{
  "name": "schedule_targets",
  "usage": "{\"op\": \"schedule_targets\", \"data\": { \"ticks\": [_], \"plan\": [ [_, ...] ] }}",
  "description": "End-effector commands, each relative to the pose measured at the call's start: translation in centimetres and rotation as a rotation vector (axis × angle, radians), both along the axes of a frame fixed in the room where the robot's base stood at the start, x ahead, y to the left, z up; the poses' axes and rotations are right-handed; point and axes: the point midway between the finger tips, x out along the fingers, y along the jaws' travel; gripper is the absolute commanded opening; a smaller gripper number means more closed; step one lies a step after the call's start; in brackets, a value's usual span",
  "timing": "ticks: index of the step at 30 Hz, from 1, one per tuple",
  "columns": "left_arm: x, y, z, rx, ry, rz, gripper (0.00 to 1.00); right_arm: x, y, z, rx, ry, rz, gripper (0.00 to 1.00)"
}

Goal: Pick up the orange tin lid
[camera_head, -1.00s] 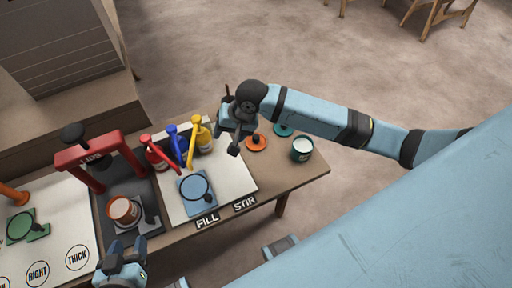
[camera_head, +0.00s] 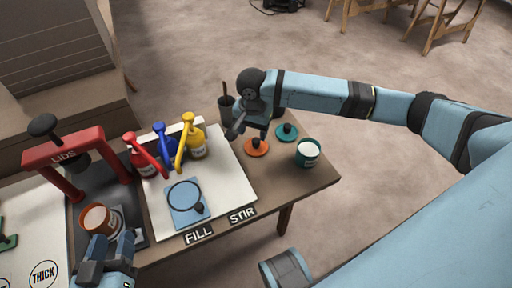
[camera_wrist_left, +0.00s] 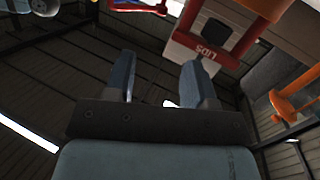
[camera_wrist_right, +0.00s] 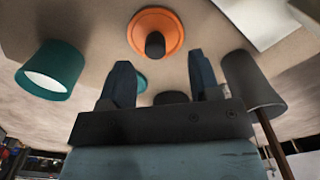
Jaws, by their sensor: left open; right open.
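The orange tin lid (camera_head: 256,147) lies on the brown tabletop with its dark knob up, right of the white board. It also shows in the right wrist view (camera_wrist_right: 172,36), top centre, beyond the fingertips. My right gripper (camera_head: 249,132) is open and empty, close beside and above the lid; the exact gap is hard to judge. Its spread fingers show in the right wrist view (camera_wrist_right: 160,65). My left gripper (camera_head: 108,258) is at the front left, just in front of an orange-brown tin (camera_head: 97,219). It is open and empty in the left wrist view (camera_wrist_left: 158,65).
A teal lid (camera_head: 287,132) lies right of the orange lid, and a teal tin (camera_head: 307,153) stands nearby. A dark cup with a stick (camera_head: 226,108) stands behind my right gripper. Red, blue and yellow pump bottles (camera_head: 198,143) and a red press (camera_head: 63,148) are left.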

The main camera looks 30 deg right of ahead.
Motion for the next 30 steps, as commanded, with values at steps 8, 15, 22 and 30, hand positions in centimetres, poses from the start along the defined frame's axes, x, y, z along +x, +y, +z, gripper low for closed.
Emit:
{"op": "schedule_targets", "data": {
  "ticks": [8, 15, 22, 30],
  "plan": [
    [0.2, -1.1, 2.5, -0.080, -0.132, -0.029, 0.50, -0.1, -0.8, -3.3, -0.001, -0.001, 0.000, 0.57],
    [0.0, -1.8, 5.0, -0.148, -0.230, -0.051, 0.50, -0.2, -0.9, -5.4, 0.000, -0.001, 0.001, 0.57],
    [-0.1, -1.8, 5.3, -0.152, -0.234, -0.052, 0.50, -0.2, -0.9, -5.4, 0.001, -0.002, 0.002, 0.57],
    [-0.1, -1.8, 5.2, -0.151, -0.234, -0.051, 0.50, -0.2, -0.9, -5.4, 0.001, -0.002, 0.002, 0.04]
  ]
}}
